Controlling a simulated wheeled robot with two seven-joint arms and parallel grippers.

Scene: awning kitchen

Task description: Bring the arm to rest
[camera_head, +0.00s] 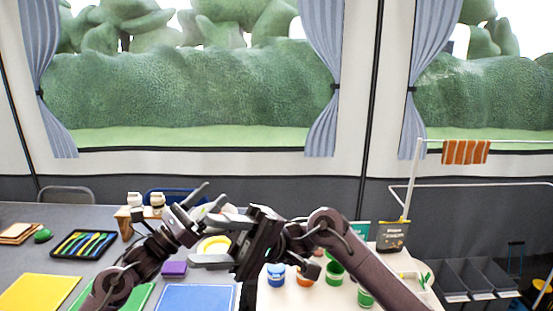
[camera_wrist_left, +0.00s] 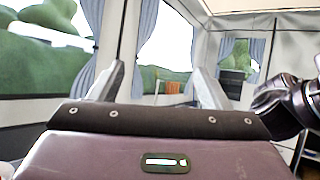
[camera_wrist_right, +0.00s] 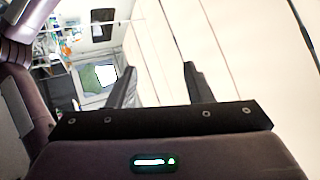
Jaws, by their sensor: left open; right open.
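My left gripper (camera_head: 210,199) is raised above the table, with its arm coming in from the lower left and its fingers pointing up and right. It is open and empty; its two spread fingers also show in the left wrist view (camera_wrist_left: 156,72). My right gripper (camera_head: 201,240) is just below and beside it, its fingers pointing left. It is open and empty too, with a clear gap between its fingers in the right wrist view (camera_wrist_right: 159,70). The two grippers overlap closely in the head view, and I cannot tell whether they touch.
A grey table (camera_head: 85,220) holds a black tray (camera_head: 60,252) of coloured utensils, a yellow mat (camera_head: 38,292), a blue mat (camera_head: 196,297) and a purple block (camera_head: 174,268). Paint-like jars, including a blue one (camera_head: 276,275), stand on the right-hand table. Grey bins (camera_head: 480,282) stand far right.

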